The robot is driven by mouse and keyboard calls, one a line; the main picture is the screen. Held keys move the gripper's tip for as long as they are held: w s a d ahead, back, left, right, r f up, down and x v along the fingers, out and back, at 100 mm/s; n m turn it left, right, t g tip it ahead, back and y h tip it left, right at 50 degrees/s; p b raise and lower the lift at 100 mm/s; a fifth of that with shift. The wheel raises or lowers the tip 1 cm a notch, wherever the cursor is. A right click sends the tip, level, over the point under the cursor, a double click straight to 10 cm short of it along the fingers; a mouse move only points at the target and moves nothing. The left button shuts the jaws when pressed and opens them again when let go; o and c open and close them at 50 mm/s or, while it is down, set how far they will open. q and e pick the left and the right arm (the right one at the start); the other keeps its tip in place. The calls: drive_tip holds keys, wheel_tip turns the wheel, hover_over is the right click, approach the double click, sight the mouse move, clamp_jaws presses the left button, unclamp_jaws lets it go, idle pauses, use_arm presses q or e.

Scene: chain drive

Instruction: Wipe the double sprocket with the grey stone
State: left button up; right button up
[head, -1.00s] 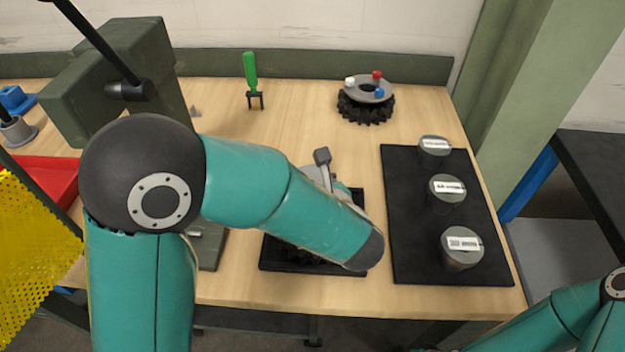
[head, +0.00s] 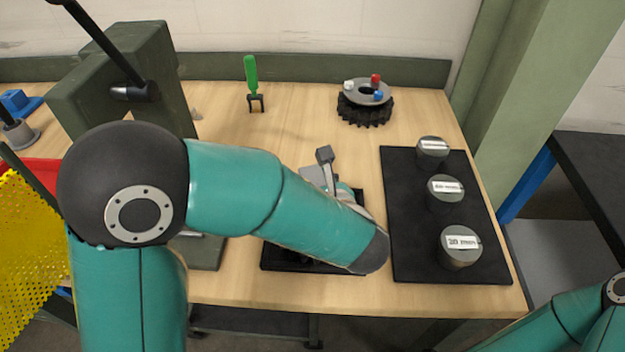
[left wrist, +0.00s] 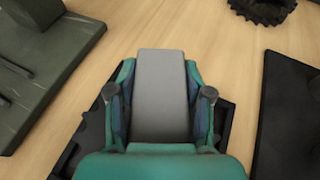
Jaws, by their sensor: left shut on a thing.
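The grey stone (left wrist: 160,105) is a long flat grey block between the two fingers of my left gripper (left wrist: 160,80), which is shut on it. In the head view my left forearm covers most of the gripper, above a black tray (head: 285,258) on the bench. The tray's contents are mostly hidden by my arm and the stone, so I cannot tell whether the stone touches anything. A black toothed sprocket (head: 365,117) with a grey disc and coloured knobs on top lies at the back right; I cannot tell whether it is the double sprocket. My right gripper is out of view.
A black mat (head: 405,255) with three labelled grey cylinders (head: 459,247) lies at the right. A green-handled tool (head: 252,80) stands at the back. A dark green machine (head: 125,75) and a red bin (head: 40,175) are at the left.

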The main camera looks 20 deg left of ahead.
use_arm(q)
drive_tip(key=shift+w+r+p, duration=0.2)
drive_tip(key=shift+r+p, duration=0.1)
drive_tip(key=shift+r, duration=0.35)
wheel_tip(320, 180, up, 2)
drive_tip(key=shift+s+r+p, duration=0.15)
drive_tip(key=shift+r+p, duration=0.05)
drive_tip(key=shift+p, duration=0.65)
drive_tip(key=shift+r+p, duration=0.95)
drive_tip(key=shift+r, duration=0.3)
